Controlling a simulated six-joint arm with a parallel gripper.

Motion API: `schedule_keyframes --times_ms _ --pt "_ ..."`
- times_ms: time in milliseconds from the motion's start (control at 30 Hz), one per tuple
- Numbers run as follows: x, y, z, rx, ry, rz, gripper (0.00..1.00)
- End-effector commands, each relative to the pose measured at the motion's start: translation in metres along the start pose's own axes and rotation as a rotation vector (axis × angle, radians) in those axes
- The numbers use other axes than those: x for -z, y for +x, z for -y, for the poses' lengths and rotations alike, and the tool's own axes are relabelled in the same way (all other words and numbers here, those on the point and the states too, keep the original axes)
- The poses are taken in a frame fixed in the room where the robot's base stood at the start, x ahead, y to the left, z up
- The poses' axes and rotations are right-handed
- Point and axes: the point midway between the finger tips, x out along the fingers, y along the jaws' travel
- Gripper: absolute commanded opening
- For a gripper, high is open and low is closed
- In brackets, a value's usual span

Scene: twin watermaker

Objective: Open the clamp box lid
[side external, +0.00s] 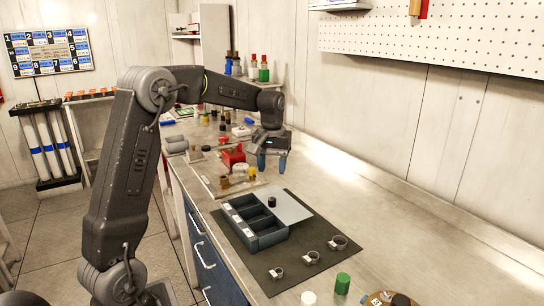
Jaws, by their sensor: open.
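The clamp box (268,239) is a dark blue-grey tray with several compartments, standing on a dark mat. Its compartments show uncovered from above. A flat light grey plate, seemingly the lid (292,208), lies off the box's far right side. A small black knob (271,202) stands at the plate's left edge, by the box; I cannot tell which of them it is fixed to. My gripper (272,163) points down above the bench, behind the box in the picture. Its two blue fingertips are apart with nothing between them.
Three metal ring clamps (310,257) lie on the mat (318,235) in front and right of the box. A green cylinder (342,283) and a white one (308,298) stand nearer. Coloured fittings, including a red part (233,156), crowd the bench left of my gripper.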

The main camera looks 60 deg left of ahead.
Motion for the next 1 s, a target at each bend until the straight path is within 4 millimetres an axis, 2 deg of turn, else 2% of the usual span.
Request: schedule_keyframes --times_ms 100,233,767,867,967,1000 --pt "0.0 -0.017 0.0 0.0 0.0 -0.001 0.49" --pt "0.0 -0.027 0.0 0.0 0.0 0.0 0.49" --pt "-0.001 -0.031 0.0 0.0 0.002 -0.001 0.49" --pt "-0.012 -0.037 -0.005 -0.005 0.029 -0.017 0.49" --pt "-0.039 -0.05 -0.015 -0.019 0.095 -0.057 0.49" --pt "-0.055 -0.056 -0.018 -0.026 0.13 -0.078 0.49"
